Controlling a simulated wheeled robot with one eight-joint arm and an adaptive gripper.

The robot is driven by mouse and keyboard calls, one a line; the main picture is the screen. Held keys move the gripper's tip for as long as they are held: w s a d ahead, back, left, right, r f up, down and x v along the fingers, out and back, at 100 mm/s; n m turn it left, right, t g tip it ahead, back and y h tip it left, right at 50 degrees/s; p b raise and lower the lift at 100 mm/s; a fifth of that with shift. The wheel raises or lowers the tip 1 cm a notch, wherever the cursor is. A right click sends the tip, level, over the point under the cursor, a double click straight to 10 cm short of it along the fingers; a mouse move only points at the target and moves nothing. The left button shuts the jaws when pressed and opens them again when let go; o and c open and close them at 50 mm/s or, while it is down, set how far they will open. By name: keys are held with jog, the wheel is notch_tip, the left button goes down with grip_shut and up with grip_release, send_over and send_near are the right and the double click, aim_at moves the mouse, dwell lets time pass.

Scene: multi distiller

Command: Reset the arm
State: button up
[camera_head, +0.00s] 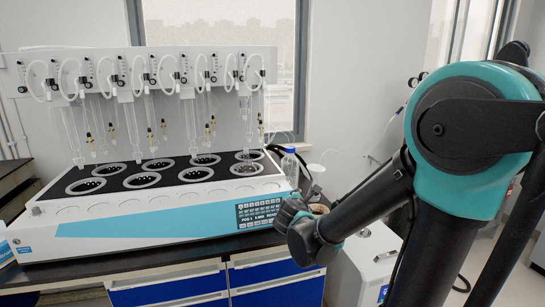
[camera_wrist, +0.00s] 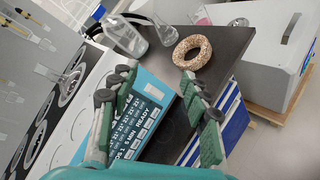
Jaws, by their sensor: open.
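My arm reaches in from the right in the head view, bent at its teal joint. My gripper (camera_head: 296,222) is in front of the right end of the multi distiller (camera_head: 150,222), near its display panel (camera_head: 258,212). In the wrist view my gripper (camera_wrist: 157,80) has its two green-padded fingers spread apart with nothing between them. The display panel (camera_wrist: 142,112) and the dark bench top (camera_wrist: 172,138) show behind the fingers. I cannot tell whether the gripper touches the distiller.
A cork ring (camera_wrist: 193,51) lies on the bench beyond the fingers, beside a clear bottle (camera_wrist: 125,38). Glass tubes hang above the distiller's round wells (camera_head: 140,180). A glass flask (camera_wrist: 66,80) stands at one well. A white box (camera_head: 365,262) stands right of the bench.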

jog(key=s+d+f+m+g, duration=0.4)
jog(key=s+d+f+m, duration=0.2)
jog(key=s+d+m, duration=0.15)
jog(key=s+f+m+g+y, duration=0.1)
jog(key=s+f+m+g, duration=0.1)
jog(key=s+f+m, duration=0.2)
jog(key=s+d+f+m+g+y, duration=0.1)
jog(key=s+f+m, duration=0.4)
jog(key=s+m, duration=0.6)
jog(key=shift+s+f+g+y, duration=0.3)
jog(key=shift+g+y, duration=0.4)
jog(key=shift+g, duration=0.4)
